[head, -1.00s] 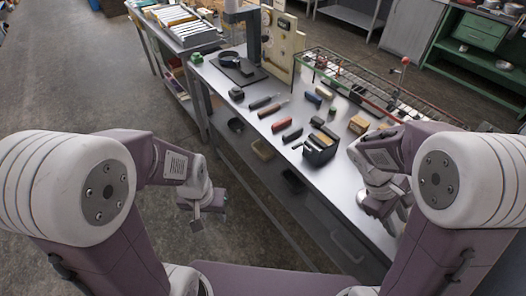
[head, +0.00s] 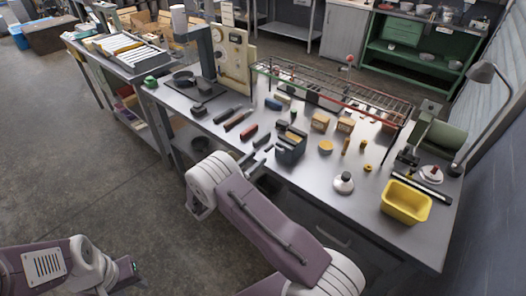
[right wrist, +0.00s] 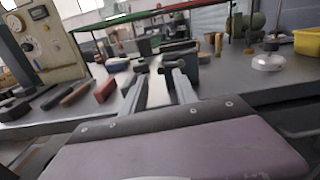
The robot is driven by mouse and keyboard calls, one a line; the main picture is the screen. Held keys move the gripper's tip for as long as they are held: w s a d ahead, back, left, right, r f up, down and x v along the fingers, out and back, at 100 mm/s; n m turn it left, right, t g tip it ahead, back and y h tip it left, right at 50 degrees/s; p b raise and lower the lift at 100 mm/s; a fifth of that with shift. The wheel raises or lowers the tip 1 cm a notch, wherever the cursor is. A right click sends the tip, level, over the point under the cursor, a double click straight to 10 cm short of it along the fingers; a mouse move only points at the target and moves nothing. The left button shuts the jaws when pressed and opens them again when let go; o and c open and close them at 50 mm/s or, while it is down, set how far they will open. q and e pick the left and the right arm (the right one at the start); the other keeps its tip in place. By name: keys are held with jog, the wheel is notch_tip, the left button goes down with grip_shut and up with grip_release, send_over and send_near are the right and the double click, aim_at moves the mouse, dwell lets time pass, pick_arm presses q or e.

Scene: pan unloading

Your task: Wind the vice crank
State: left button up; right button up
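A desk lamp (head: 485,75) rises at the right. Open floor (head: 90,165) lies left of the bench.

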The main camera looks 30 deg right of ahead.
aim_at(266, 150)
jog(key=x, duration=0.5)
jog(key=shift+d+p, duration=0.25)
jog(key=shift+p, duration=0.1)
jog(key=shift+w+d, duration=0.15)
jog(key=shift+d, duration=0.15)
jog(key=shift+a, duration=0.1)
grip_shut()
jog(key=shift+m, duration=0.4)
